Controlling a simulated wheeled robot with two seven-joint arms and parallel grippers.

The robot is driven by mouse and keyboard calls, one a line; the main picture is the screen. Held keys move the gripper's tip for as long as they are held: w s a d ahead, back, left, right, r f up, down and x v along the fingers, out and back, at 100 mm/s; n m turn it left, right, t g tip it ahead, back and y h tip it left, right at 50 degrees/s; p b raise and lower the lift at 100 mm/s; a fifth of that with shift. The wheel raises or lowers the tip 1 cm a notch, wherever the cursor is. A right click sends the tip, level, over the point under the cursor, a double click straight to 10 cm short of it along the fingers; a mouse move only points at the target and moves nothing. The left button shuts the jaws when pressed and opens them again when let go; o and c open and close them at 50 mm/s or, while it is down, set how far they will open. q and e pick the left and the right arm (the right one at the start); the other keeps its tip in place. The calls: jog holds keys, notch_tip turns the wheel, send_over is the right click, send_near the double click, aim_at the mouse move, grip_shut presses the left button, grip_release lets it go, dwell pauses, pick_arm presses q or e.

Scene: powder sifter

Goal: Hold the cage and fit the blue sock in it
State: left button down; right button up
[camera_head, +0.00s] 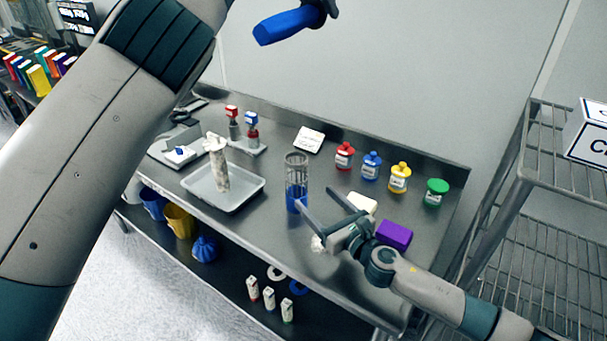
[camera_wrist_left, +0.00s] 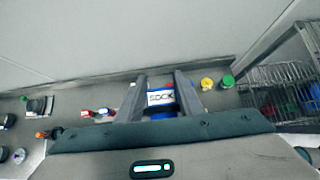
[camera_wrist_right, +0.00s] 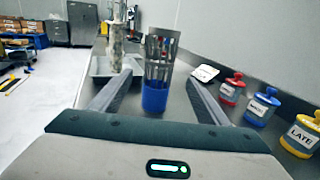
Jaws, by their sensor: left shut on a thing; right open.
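The cage (camera_head: 297,168) is an upright grey wire cylinder with a blue base (camera_head: 297,200), standing on the metal table. My left gripper (camera_head: 324,8) is shut on the blue sock (camera_head: 288,24) and holds it high above the table, tilted. In the left wrist view the sock (camera_wrist_left: 160,97) shows a white "SOCK" label between the fingers. My right gripper (camera_head: 316,200) is open, low over the table, right of the cage. In the right wrist view the cage (camera_wrist_right: 160,58) appears ahead between the spread fingers; I cannot tell whether they touch it.
A grey tray (camera_head: 245,200) with a speckled upright column (camera_head: 217,165) is left of the cage. Red, blue, yellow (camera_head: 399,178) and green jars line the back right. A purple block (camera_head: 394,235) lies near my right gripper. A wire rack (camera_head: 540,190) stands at right.

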aim_at(302, 185)
jog(key=x, duration=1.1)
jog(key=shift+a, duration=0.1)
jog(key=shift+c, duration=0.5)
jog(key=c, duration=1.1)
pick_arm(q)
jog(key=shift+f, duration=0.1)
